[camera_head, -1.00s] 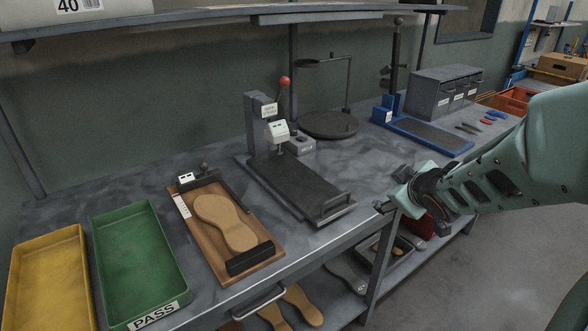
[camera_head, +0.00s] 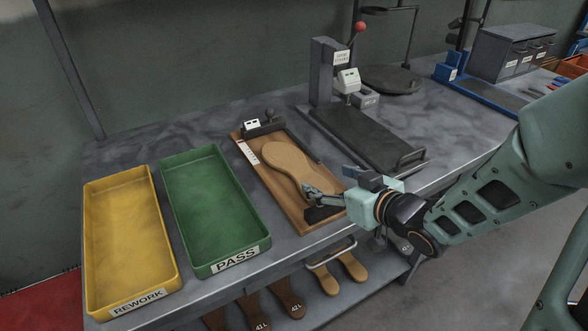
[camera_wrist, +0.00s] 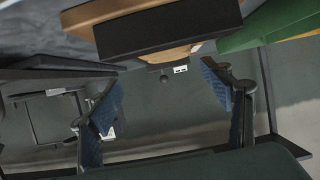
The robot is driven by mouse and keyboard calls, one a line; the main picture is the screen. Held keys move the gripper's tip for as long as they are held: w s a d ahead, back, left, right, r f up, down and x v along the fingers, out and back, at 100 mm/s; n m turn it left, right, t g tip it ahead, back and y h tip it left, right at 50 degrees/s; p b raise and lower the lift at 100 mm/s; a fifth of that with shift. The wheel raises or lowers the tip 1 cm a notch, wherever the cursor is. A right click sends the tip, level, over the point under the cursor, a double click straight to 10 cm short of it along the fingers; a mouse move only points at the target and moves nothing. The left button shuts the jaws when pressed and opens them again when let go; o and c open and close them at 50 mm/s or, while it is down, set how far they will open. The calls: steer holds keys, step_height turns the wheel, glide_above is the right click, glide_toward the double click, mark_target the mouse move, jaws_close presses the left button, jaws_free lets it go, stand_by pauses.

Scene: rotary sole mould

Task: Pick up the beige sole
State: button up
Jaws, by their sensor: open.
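The beige sole (camera_head: 283,166) lies flat on a brown wooden board (camera_head: 246,165) on the bench in the head view. A black block (camera_head: 322,214) sits at the board's near end. My gripper (camera_head: 308,191) is open and appears over the near right part of the board, by the sole's near end. In the wrist view my two blue-padded fingers (camera_wrist: 168,105) stand apart with nothing between them. The black block (camera_wrist: 165,35) fills the top there, and only a sliver of the sole (camera_wrist: 170,54) shows below it.
A green PASS tray (camera_head: 207,258) and a yellow REWORK tray (camera_head: 92,250) stand left of the board. A black press plate (camera_head: 365,140) with a red-knobbed lever (camera_head: 360,28) stands to the right. More soles (camera_head: 345,270) lie on the shelf below.

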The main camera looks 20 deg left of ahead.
mark_target(300, 169)
steer(key=shift+s+a, duration=0.1)
steer(key=shift+a, duration=0.3)
steer(key=b+x, duration=0.1)
steer(key=x, duration=0.9)
steer(key=shift+a+b, duration=0.3)
